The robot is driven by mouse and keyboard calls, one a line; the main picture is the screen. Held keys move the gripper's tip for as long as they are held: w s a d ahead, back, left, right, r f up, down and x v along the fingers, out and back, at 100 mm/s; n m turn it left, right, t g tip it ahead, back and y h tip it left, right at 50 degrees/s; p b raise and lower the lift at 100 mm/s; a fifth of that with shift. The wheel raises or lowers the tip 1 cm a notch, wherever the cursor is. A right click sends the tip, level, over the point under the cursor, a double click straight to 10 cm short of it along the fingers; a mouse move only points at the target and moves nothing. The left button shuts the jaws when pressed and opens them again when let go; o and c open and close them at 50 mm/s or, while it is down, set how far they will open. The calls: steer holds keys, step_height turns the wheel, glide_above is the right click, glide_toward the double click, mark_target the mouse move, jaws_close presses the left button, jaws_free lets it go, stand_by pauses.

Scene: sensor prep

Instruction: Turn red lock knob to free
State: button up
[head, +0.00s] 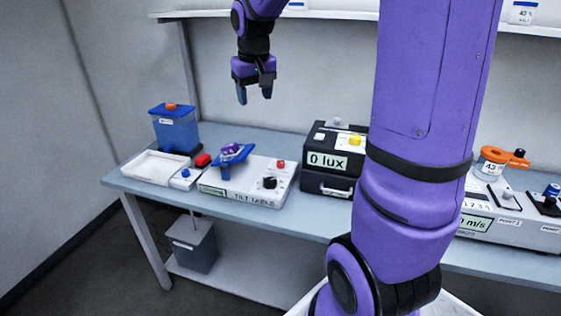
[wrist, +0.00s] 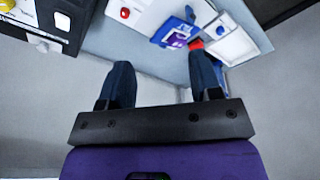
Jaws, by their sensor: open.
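The red knob (head: 280,164) is on the white tilt table unit (head: 240,200), near its back right corner. It also shows in the wrist view (wrist: 125,13), near the top edge. Its lock setting is too small to read. A black knob (head: 269,183) is in front of it on the same unit. A blue tilted platform (head: 231,155) with a purple part on top is at the unit's left. My gripper (head: 254,94) is open and empty, well above the bench, with its fingers pointing down. In the wrist view my gripper (wrist: 163,75) has its fingers spread apart.
Left of the unit are a red block (head: 203,160), a small box with a blue button (head: 186,173), a white tray (head: 155,167) and a blue container (head: 175,130). A black lux box (head: 334,160) stands close on the right. My arm hides part of the bench.

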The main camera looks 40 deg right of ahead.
steer(key=w+d+f+m+g, duration=0.1)
steer(key=w+d+f, duration=0.7)
steer(key=d+f, duration=0.15)
steer(key=m+y, duration=0.2)
glide_toward(281, 161)
steer(key=shift+g, duration=0.4)
steer(key=f, duration=0.6)
steer(key=a+f, duration=0.1)
steer(key=f, duration=0.2)
steer(key=shift+w+f, duration=0.15)
steer(key=shift+w, duration=0.25)
steer(key=shift+c, duration=0.4)
steer(key=c, duration=0.9)
steer(key=shift+o, duration=0.2)
